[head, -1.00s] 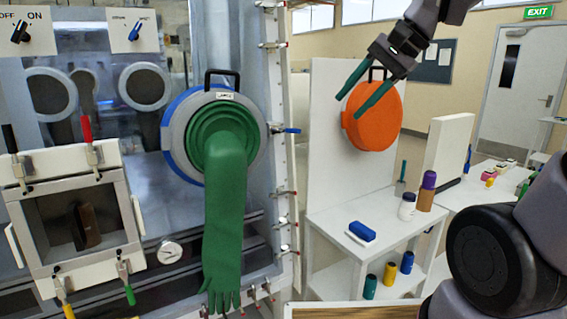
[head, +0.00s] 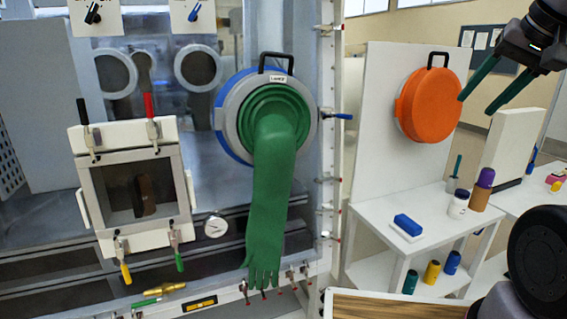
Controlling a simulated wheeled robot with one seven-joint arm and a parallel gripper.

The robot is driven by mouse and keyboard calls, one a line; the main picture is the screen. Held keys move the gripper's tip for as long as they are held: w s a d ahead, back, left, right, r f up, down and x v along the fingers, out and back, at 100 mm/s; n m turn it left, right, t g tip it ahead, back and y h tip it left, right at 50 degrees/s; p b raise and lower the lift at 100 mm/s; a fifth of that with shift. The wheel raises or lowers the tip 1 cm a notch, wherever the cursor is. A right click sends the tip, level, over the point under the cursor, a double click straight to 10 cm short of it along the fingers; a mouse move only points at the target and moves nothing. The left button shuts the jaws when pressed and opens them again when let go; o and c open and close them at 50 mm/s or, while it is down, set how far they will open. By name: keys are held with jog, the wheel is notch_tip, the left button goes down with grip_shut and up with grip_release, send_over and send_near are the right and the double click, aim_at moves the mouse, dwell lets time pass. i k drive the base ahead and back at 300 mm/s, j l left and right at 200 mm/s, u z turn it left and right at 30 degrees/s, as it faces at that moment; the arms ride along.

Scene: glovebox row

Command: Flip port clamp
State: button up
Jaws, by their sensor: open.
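The glove port, a grey ring (head: 229,122) with a blue rim behind it, sits on the glovebox wall. A long green glove (head: 272,190) hangs from it, fingers down. A blue-handled clamp (head: 338,116) sticks out sideways at the port's right edge, its handle pointing right. A black handle (head: 276,59) and a small label are at the port's top. My gripper (head: 477,105) is open and empty at the upper right, its two green fingers pointing down and left. It is well to the right of the port and its clamp, in front of the orange cover's right side.
An orange round cover (head: 428,98) hangs on a white upright panel. A white table (head: 385,215) below carries a blue-and-white block (head: 406,226) and bottles. A small square hatch (head: 130,185) with coloured toggle clamps is at the left. A wooden-topped surface (head: 390,305) lies at the bottom.

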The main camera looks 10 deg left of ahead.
aim_at(339, 116)
jog(key=k+j+u, duration=0.15)
jog(key=j, duration=0.25)
jog(key=k+j+u, duration=0.1)
jog(key=j, duration=0.3)
jog(key=k+j+u, duration=0.15)
jog(key=j, duration=0.3)
jog(key=i, duration=0.05)
